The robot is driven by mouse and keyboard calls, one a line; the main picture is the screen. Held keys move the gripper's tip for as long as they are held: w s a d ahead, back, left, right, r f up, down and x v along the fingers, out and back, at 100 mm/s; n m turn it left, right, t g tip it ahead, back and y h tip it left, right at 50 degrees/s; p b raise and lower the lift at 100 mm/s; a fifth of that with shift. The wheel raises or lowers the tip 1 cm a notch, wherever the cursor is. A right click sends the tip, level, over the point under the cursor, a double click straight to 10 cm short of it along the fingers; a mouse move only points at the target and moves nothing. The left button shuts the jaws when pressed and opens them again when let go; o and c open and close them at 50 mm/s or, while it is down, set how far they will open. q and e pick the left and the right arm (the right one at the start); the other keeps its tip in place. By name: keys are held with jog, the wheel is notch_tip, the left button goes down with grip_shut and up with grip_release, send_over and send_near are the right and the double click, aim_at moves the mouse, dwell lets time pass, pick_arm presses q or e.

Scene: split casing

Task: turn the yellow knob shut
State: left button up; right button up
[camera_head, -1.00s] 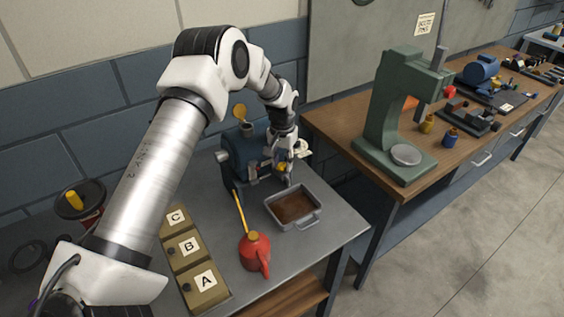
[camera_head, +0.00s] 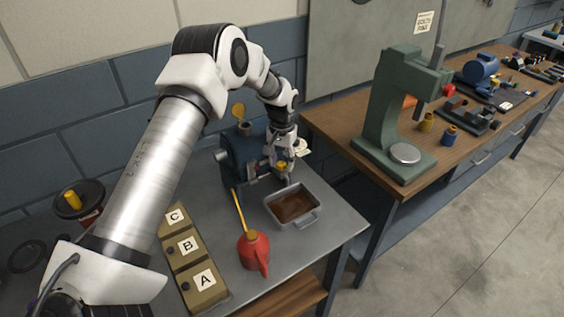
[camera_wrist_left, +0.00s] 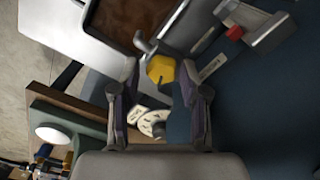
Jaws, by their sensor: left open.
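The yellow knob (camera_wrist_left: 161,69) sits on a small grey spout or valve on the dark blue casing (camera_wrist_left: 262,100). In the left wrist view it lies between and just beyond the tips of my left gripper (camera_wrist_left: 158,85), whose two fingers stand apart. I cannot tell whether the fingers touch it. In the head view the knob (camera_head: 282,166) shows small at the front of the blue casing (camera_head: 237,152), with my left gripper (camera_head: 281,160) right at it. My right gripper is in neither view.
A metal pan (camera_head: 272,203) with brown liquid stands below the knob. A red oil can (camera_head: 255,252) and boxes marked A, B and C (camera_head: 187,247) stand nearer on the bench. A green press (camera_head: 372,146) stands on the wooden bench to the right.

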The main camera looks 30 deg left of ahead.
aim_at(282, 164)
pick_arm(q)
notch_tip(282, 164, up, 8)
jog(key=shift+a+f, duration=0.1)
jog(key=shift+f, duration=0.1)
